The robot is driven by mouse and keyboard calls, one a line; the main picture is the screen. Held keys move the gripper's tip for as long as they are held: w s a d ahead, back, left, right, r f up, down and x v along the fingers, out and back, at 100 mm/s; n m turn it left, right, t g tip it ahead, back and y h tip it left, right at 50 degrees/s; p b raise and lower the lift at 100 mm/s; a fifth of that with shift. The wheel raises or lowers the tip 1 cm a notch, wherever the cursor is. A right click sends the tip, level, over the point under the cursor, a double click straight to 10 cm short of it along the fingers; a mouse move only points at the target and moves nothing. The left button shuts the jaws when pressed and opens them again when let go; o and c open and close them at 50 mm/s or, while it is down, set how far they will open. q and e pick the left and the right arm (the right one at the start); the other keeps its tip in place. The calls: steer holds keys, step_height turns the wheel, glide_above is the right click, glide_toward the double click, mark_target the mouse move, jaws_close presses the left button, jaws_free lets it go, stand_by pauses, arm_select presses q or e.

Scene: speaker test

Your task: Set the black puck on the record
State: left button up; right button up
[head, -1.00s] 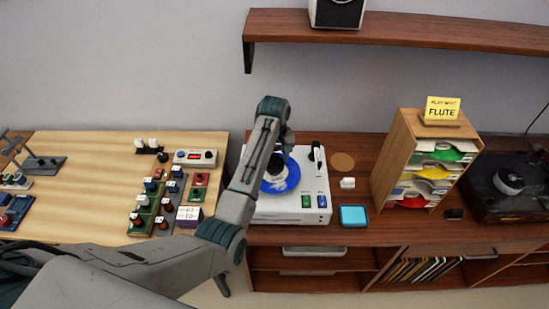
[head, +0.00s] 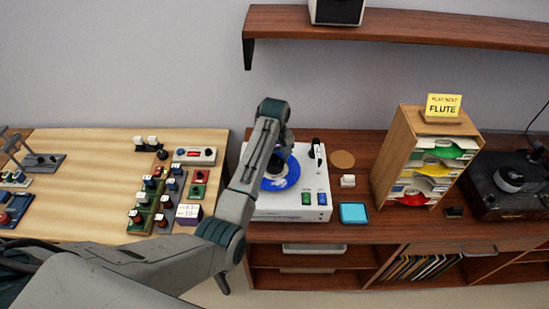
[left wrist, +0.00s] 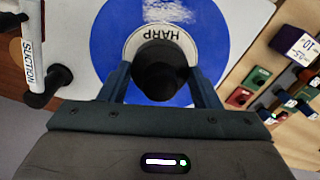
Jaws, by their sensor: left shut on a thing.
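The blue record (head: 285,181) lies on the white turntable (head: 290,207) in the head view. In the left wrist view the record (left wrist: 110,35) has a white label reading HARP. My left gripper (left wrist: 160,72) is shut on the black puck (left wrist: 160,68), with a finger on either side. The puck is over the middle of the record and covers part of the label. I cannot tell whether it touches the record. In the head view my left gripper (head: 277,163) is over the record, mostly hidden by its own arm. My right gripper is not in view.
The turntable has a lever labelled SUCTION (left wrist: 30,55). A green and a blue button sit at its front right. A control bench (head: 90,150) is at left.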

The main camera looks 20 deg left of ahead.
arm_select(q)
steer(key=shift+f, duration=0.35)
stand_by(0.4)
steer(key=o, duration=1.6)
steer(key=shift+r, duration=2.45)
